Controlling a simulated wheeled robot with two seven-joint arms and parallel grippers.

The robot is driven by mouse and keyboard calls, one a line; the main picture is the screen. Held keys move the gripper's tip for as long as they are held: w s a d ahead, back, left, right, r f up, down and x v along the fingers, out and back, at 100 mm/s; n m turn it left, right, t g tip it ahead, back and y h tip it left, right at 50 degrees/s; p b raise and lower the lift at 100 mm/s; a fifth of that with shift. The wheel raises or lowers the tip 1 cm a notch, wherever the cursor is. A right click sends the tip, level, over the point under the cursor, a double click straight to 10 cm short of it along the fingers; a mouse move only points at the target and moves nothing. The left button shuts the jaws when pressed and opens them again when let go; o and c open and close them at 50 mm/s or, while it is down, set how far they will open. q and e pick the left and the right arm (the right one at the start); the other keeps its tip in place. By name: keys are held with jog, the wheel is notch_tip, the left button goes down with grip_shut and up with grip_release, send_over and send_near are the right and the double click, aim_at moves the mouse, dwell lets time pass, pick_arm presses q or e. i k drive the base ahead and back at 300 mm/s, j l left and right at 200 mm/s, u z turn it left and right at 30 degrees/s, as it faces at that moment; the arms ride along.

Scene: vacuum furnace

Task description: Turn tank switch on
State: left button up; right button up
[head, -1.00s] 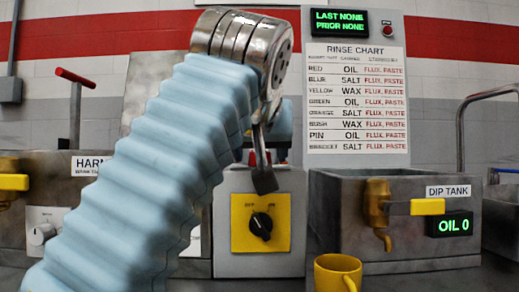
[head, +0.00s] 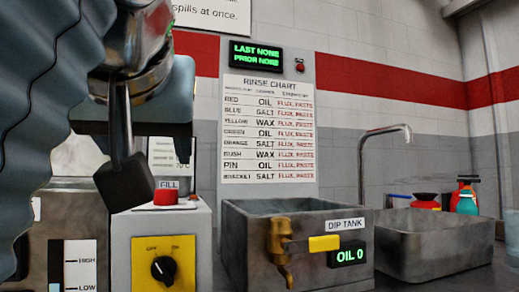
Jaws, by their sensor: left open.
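The tank switch (head: 163,270) is a round black knob on a yellow plate (head: 178,248) marked OFF and ON. It is on the front of a grey box (head: 121,250) at the lower left. Its pale mark points up and left, toward OFF. My left gripper (head: 125,182) is open and empty, up and left of the knob and apart from it in the picture. One dark, block-like fingertip shows in front of the box's upper left corner; the other finger is not clear to see. My right gripper is not in view.
A red FILL button (head: 167,195) tops the box, close to my fingertip. A level gauge (head: 80,267) is left of it. The dip tank (head: 240,235), with a brass tap (head: 280,240) and display OIL 0, stands right. A sink (head: 435,245) with several bottles is farther right.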

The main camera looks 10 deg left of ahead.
aim_at(163, 268)
jog(key=k+l, duration=0.5)
jog(key=k, duration=0.15)
jog(key=k+l, duration=0.5)
jog(key=k, duration=0.2)
